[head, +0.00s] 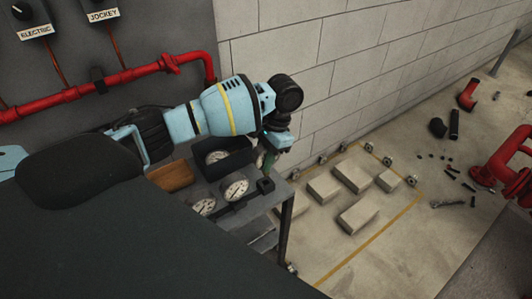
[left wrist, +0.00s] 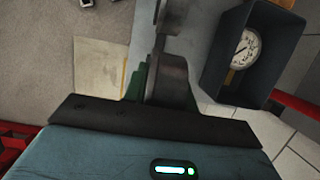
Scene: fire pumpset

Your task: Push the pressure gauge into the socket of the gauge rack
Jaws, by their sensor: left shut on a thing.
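My left gripper (head: 268,158) is above the far right part of a grey bench, beside the dark bin. In the left wrist view its green-padded fingers (left wrist: 165,85) are shut on a dark round body with a grey stem, apparently the pressure gauge (left wrist: 172,75), seen edge-on. Its dial face is hidden. The gauge rack (head: 240,203) is a dark bar on the bench, just below the gripper in the head view. White dials (head: 236,189) show at it, and a dark block (head: 265,186) is at its right end. My right gripper is not in view.
A dark bin (head: 238,163) holding another white-faced gauge (head: 217,157) stands on the bench (head: 275,208); the bin also shows in the left wrist view (left wrist: 275,50). A brown box (head: 172,176) is to its left. The block wall (head: 300,60) is close behind.

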